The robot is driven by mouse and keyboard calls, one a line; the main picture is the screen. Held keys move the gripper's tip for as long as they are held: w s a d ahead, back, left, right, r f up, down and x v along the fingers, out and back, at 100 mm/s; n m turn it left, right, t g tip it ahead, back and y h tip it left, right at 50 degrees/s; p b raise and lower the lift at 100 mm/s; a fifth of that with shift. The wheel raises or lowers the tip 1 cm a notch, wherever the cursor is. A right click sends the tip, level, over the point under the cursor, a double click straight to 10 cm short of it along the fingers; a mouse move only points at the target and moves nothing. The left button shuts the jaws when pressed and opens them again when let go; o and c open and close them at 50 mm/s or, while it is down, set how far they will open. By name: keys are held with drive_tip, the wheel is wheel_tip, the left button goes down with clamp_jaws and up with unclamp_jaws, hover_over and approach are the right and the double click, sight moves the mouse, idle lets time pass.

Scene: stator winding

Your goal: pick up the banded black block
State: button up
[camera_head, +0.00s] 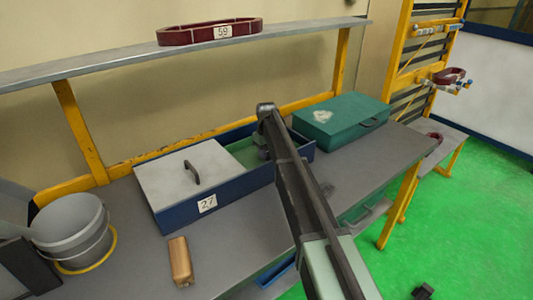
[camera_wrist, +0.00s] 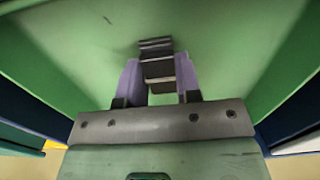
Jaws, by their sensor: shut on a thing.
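The banded black block (camera_wrist: 158,68) shows in the wrist view, dark with paler bands across it. My gripper (camera_wrist: 160,80) has its two purple fingers shut on it, one on each side. Around them is the green inside of the blue box, which shows in the head view with its bare green floor (camera_head: 244,152). In the head view my arm reaches over the bench and its end is down at the open part of this box. The block cannot be made out there. I cannot tell whether the block touches the box floor.
A grey lid (camera_head: 182,172) covers the box's left part. A teal case (camera_head: 342,118) stands right of it. A wooden block (camera_head: 180,262) and a grey bucket (camera_head: 70,228) are at the front left. A shelf (camera_head: 120,63) with a dark red ring (camera_head: 195,35) runs above the bench.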

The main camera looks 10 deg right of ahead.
wheel_tip(320, 180, up, 19)
drive_tip(key=p, duration=1.8)
drive_tip(key=shift+r+p, duration=0.2)
drive_tip(key=shift+p, duration=0.15)
